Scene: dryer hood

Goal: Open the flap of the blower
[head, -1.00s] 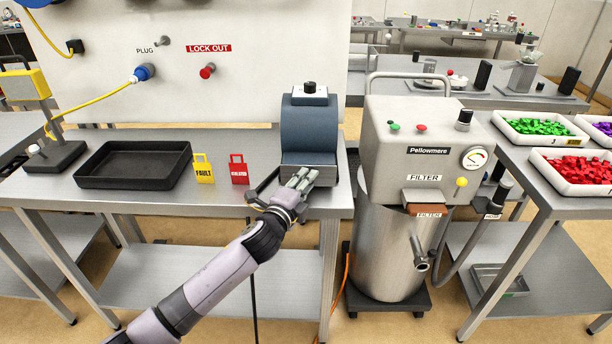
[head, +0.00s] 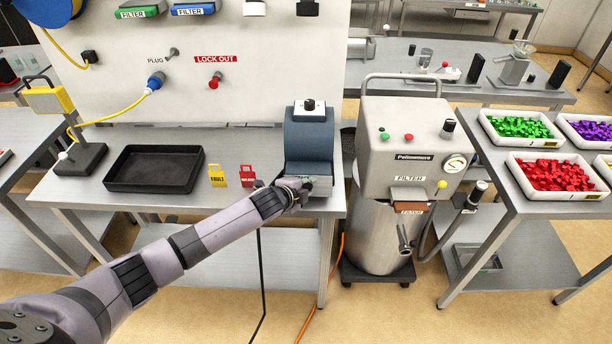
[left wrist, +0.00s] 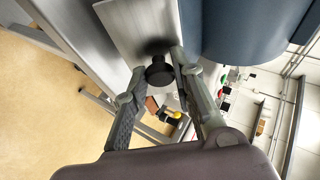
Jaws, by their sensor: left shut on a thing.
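The blower (head: 309,140) is a blue-grey rounded housing with a black knob on top, near the right end of the workbench. My left gripper (head: 305,185) is at its silver front, low down, and hides part of it. In the left wrist view, the fingers of my left gripper (left wrist: 158,68) are on both sides of a small round black knob (left wrist: 158,73) and shut on it. The knob stands out from a flat silver plate (left wrist: 140,28), which seems to be the flap and looks closed. The blower's blue housing (left wrist: 245,30) is beside it. My right gripper is not in view.
A black tray (head: 153,185), a yellow tag (head: 217,178) and a red tag (head: 247,177) lie left of the blower on the workbench (head: 90,195). A steel filter machine (head: 400,150) stands close to the right. Bins of colored parts (head: 555,175) are farther right.

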